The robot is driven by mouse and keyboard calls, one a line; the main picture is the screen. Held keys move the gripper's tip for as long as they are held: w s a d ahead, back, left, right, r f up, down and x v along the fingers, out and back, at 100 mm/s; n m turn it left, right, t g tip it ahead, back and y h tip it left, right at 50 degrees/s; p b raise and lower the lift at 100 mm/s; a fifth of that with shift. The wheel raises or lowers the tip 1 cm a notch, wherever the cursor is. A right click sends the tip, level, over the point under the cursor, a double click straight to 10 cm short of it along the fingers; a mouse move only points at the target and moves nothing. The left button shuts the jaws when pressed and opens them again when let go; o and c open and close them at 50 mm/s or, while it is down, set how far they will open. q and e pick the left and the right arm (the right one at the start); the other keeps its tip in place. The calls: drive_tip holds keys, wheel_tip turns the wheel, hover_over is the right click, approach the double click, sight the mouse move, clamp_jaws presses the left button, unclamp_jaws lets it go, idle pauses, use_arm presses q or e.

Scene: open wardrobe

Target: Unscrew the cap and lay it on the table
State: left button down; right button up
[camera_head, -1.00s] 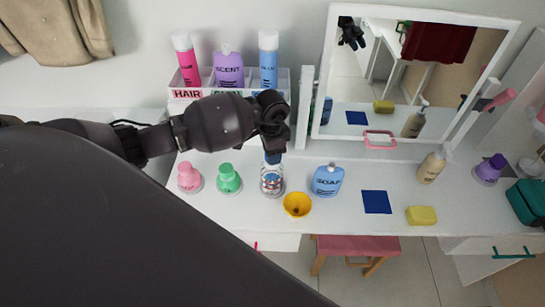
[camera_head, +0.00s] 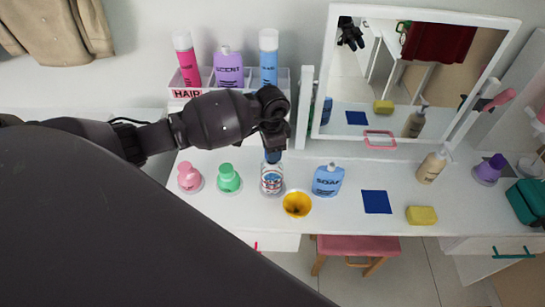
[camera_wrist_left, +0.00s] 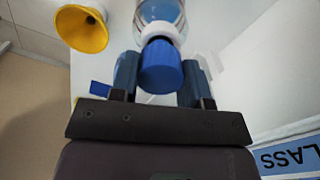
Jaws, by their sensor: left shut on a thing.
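A clear bottle with a printed label (camera_head: 272,178) stands upright on the white table (camera_head: 340,222). Its blue cap (camera_wrist_left: 161,68) sits at the white neck ring in the left wrist view, and I cannot tell how far it is turned. My left gripper (camera_head: 272,150) points down over the bottle from above. In the left wrist view its two fingers (camera_wrist_left: 158,78) are on either side of the cap, shut on it. My right gripper is not in view, apart from a dark arm shape reflected in the mirror.
A yellow funnel (camera_head: 297,204) stands close to the bottle's right. Green (camera_head: 229,178) and pink (camera_head: 189,177) bottles stand to its left, a blue soap bottle (camera_head: 328,181) to its right. A blue square (camera_head: 376,202) and yellow sponge (camera_head: 421,215) lie further right. A tray (camera_head: 190,94) holds bottles behind.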

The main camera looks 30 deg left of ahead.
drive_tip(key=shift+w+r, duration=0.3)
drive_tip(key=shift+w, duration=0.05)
use_arm(q)
drive_tip(key=shift+r, duration=0.25)
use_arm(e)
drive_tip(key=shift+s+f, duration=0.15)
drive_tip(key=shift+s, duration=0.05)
use_arm(q)
drive_tip(key=shift+r, duration=0.3)
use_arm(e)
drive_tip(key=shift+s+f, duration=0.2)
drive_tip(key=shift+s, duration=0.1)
use_arm(q)
drive_tip(key=shift+r, duration=0.15)
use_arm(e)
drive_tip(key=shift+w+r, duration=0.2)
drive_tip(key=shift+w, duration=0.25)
